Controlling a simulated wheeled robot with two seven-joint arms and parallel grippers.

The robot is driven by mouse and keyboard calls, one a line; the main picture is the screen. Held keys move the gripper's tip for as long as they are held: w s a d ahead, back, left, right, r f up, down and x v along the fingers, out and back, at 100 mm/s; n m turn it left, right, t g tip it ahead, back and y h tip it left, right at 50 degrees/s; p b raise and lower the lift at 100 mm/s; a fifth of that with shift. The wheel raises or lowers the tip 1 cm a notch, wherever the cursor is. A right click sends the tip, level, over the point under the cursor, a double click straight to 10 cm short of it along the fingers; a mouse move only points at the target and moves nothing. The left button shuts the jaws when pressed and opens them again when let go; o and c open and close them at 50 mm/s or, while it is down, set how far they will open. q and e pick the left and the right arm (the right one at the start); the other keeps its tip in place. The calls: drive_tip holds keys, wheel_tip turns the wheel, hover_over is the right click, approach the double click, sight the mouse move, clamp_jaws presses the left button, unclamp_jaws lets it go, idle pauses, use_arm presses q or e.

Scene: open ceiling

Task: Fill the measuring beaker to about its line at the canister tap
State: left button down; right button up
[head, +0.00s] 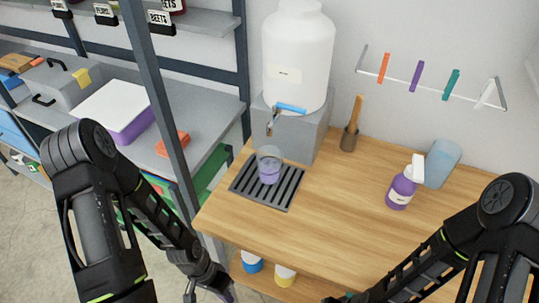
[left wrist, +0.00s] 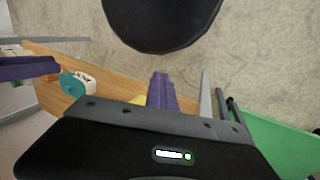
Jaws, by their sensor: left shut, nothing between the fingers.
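The white canister (head: 297,50) stands on a grey block at the back of the wooden table. Its tap (head: 273,124) has a blue lever (head: 291,108) lying roughly sideways, pointing right. The clear measuring beaker (head: 270,158) stands upright on the dark slatted drip tray (head: 252,193), below the tap, with purple in its lower part. Its line is not readable, and no stream shows. My left gripper (head: 208,293) is low in front of the table, away from the beaker; its purple fingers (left wrist: 163,92) are shut and empty. My right gripper (head: 342,299) is mostly cut off at the bottom edge.
A wooden-handled tool sits in a holder (head: 349,139). A rack with coloured clips (head: 432,89) hangs behind. A shelf post (head: 158,95) rises left. The table's middle is clear.

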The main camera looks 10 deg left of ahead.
use_arm(q)
drive_tip(key=shift+s+d, duration=0.1)
drive_tip(key=shift+d, duration=0.4)
drive_tip(key=c, duration=2.1)
unclamp_jaws()
drive_tip(key=o, duration=0.4)
drive_tip(key=shift+a, duration=0.15)
